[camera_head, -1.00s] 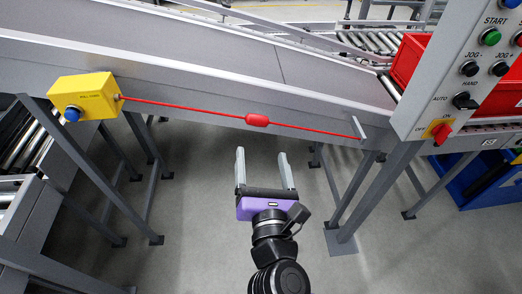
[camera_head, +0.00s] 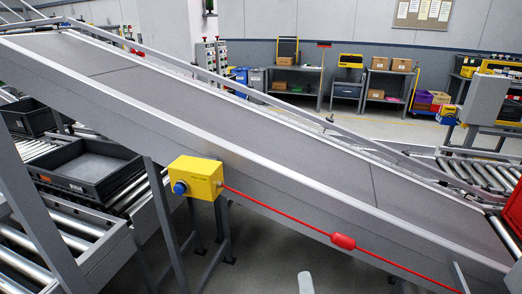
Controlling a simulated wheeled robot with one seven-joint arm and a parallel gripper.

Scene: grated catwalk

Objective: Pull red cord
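The red cord (camera_head: 285,217) runs from the right side of a yellow switch box (camera_head: 196,178) along the side of the sloping conveyor, down to the lower right. A red grip piece (camera_head: 343,241) sits partway along it. The box has a blue button (camera_head: 180,188) on its left face. Only a grey fingertip of my gripper (camera_head: 305,283) shows at the bottom edge, below and left of the red grip piece and apart from the cord in the picture. The rest of my gripper is out of frame, so its opening is hidden.
The sloping conveyor (camera_head: 260,135) crosses the whole view. Black trays (camera_head: 88,168) lie on rollers at the left. A red bin edge (camera_head: 514,208) shows at the right. Shelves with boxes (camera_head: 388,85) stand along the back wall.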

